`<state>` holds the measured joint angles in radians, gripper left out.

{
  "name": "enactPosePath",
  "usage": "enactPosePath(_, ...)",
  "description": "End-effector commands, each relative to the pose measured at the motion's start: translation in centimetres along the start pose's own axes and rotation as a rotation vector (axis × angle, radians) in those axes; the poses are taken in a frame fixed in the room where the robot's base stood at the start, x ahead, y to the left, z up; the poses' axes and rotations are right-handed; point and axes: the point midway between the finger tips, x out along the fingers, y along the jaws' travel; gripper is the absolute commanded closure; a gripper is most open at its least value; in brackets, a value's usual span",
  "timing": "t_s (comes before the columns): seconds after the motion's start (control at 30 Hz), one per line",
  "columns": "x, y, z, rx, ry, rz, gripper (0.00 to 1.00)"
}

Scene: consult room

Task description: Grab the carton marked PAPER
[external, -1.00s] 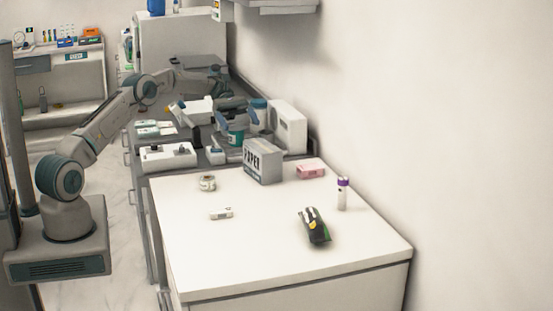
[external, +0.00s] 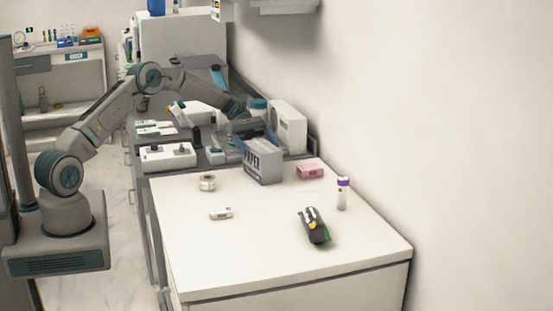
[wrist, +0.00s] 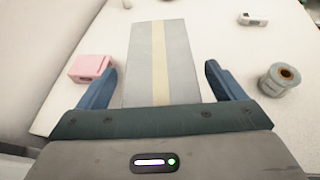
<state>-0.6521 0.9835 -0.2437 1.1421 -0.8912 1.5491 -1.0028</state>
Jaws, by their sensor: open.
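The carton marked PAPER (external: 263,165) is a grey box standing at the far edge of the white table, with its lettering facing the front. In the wrist view the carton (wrist: 145,60) shows as a grey top with a pale yellow stripe down it. My gripper (wrist: 163,85) is open, with one blue finger to each side of the near part of the carton. In the external view my gripper (external: 252,138) is just behind and above the carton; its fingertips are hard to make out there. Whether the fingers touch the carton cannot be told.
A pink box (external: 310,171) stands close to the carton's right, and a round tape-like roll (external: 207,183) to its left. A small white item (external: 221,213), a dark pouch (external: 314,226) and a purple-capped bottle (external: 342,193) are nearer. The white table's (external: 260,270) front is clear.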

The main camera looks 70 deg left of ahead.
Motion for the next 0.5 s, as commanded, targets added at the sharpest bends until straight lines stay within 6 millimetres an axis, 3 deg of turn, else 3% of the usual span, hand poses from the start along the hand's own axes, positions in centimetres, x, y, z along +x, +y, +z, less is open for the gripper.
enactPosePath(0.13, 1.25, -0.04, -0.02, -0.002, 0.000, 0.001, 0.11)
enactPosePath(0.37, 1.42, -0.03, -0.10, -0.001, 0.000, 0.002, 0.11)
enactPosePath(0.5, 1.40, -0.02, -0.10, -0.001, 0.000, 0.002, 0.47)
